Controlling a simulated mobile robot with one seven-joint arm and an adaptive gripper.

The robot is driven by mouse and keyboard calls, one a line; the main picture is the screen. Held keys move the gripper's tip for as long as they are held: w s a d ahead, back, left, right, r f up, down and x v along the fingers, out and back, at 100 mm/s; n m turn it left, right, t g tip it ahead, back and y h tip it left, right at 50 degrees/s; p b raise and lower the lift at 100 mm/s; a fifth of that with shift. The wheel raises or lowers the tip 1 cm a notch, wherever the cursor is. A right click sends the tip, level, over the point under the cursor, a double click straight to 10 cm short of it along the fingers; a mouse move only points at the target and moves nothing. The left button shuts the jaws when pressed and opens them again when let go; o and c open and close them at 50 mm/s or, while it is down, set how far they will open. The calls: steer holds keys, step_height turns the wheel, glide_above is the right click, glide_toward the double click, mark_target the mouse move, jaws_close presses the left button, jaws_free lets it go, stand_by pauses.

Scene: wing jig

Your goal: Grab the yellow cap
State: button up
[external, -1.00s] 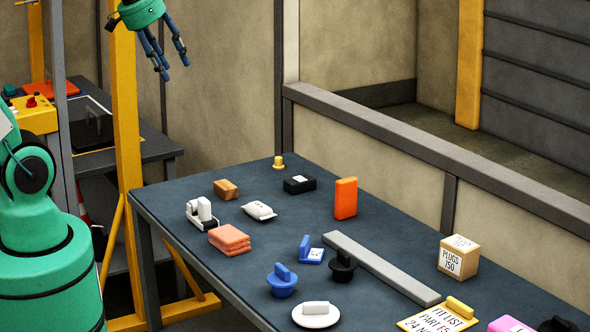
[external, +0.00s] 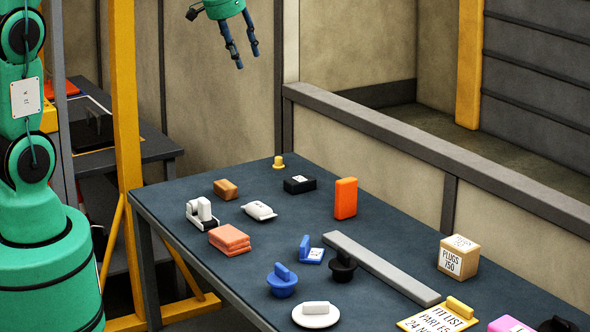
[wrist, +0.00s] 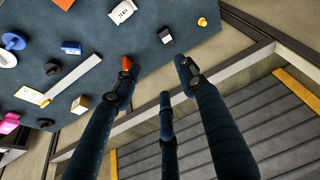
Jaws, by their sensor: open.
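The yellow cap (external: 279,162) is a small cap with a wider base at the far corner of the dark table. It also shows in the wrist view (wrist: 202,22), near the top right on the table's edge. My gripper (external: 238,60) is high above the table's far end, up and left of the cap in the external view. Its dark fingers are spread and point down, with nothing between them. In the wrist view the open fingers (wrist: 155,85) reach up the frame, and the cap lies beyond them to the right.
A black box (external: 299,185) and a brown block (external: 226,189) stand nearest the cap. An orange block (external: 346,198) stands upright further right. A grey-topped low wall (external: 430,150) runs behind the table. A yellow post (external: 127,120) stands at the table's left.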

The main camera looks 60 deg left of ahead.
steer(key=w+a+f+n+p, duration=0.1)
steer(key=w+a+f, duration=0.9)
steer(key=f, duration=0.3)
steer(key=w+a+f+n+g+p, duration=0.1)
steer(key=w+a+f, duration=0.9)
steer(key=f, duration=0.4)
steer(key=shift+w+a+f+p, duration=0.15)
steer(key=shift+w+a+p, duration=0.2)
steer(key=shift+w+a, duration=0.05)
steer(key=shift+f+g, duration=0.15)
steer(key=shift+g, duration=0.15)
glide_above(278, 158)
steer(key=s, duration=0.1)
steer(key=shift+s+d+f, duration=0.1)
steer(key=shift+f, duration=1.9)
steer(key=shift+s+d+f, duration=0.1)
steer(key=shift+f, duration=1.9)
steer(key=shift+x, duration=2.6)
steer(key=shift+a, duration=0.15)
steer(key=c, duration=0.9)
